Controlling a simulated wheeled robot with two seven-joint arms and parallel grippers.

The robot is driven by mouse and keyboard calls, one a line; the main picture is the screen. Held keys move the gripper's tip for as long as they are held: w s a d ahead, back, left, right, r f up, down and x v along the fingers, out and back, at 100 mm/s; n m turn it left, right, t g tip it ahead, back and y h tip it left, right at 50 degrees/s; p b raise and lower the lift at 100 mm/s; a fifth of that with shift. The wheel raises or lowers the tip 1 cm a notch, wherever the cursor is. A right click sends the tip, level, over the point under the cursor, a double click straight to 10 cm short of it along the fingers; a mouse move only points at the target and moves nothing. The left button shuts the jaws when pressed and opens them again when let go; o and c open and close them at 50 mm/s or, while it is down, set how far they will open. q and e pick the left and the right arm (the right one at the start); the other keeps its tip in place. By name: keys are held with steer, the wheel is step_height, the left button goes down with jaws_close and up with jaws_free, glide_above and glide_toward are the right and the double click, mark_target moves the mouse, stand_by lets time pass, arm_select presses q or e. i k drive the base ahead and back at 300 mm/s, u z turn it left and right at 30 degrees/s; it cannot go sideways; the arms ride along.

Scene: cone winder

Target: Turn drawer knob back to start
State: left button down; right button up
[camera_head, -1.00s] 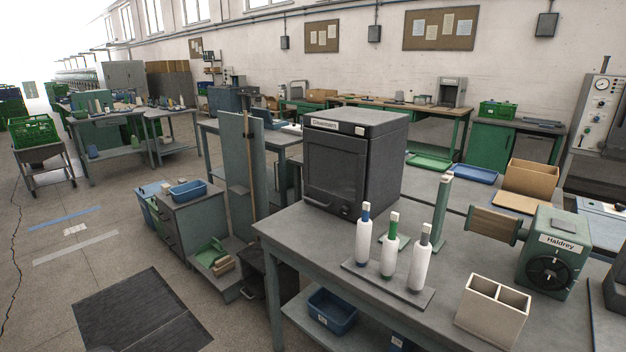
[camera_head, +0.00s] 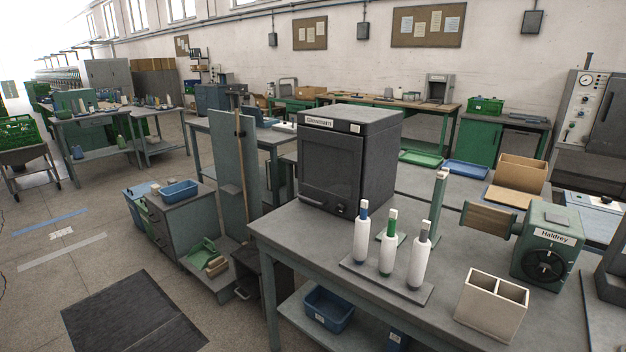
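Neither of my grippers is in view. A dark grey box-shaped unit labelled "Glowmarn" (camera_head: 380,160) stands on the near grey table, with a closed front door. A small knob or latch (camera_head: 340,208) shows at the lower right of its front. A grey drawer cabinet (camera_head: 190,225) stands on the floor to the left of the table, its drawer fronts facing left. I cannot tell which of these carries the drawer knob, or how any knob is turned.
On the near table (camera_head: 310,235) stand a tray (camera_head: 350,268) with several white bobbins, a cream two-compartment box (camera_head: 490,305) and a green "Haldrey" winder (camera_head: 545,245). A dark mat (camera_head: 130,315) lies on the floor at front left. Floor left of the cabinet is mostly clear.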

mark_target(340, 209)
steer(key=z, duration=0.3)
steer(key=i, duration=1.15)
steer(key=u, duration=0.2)
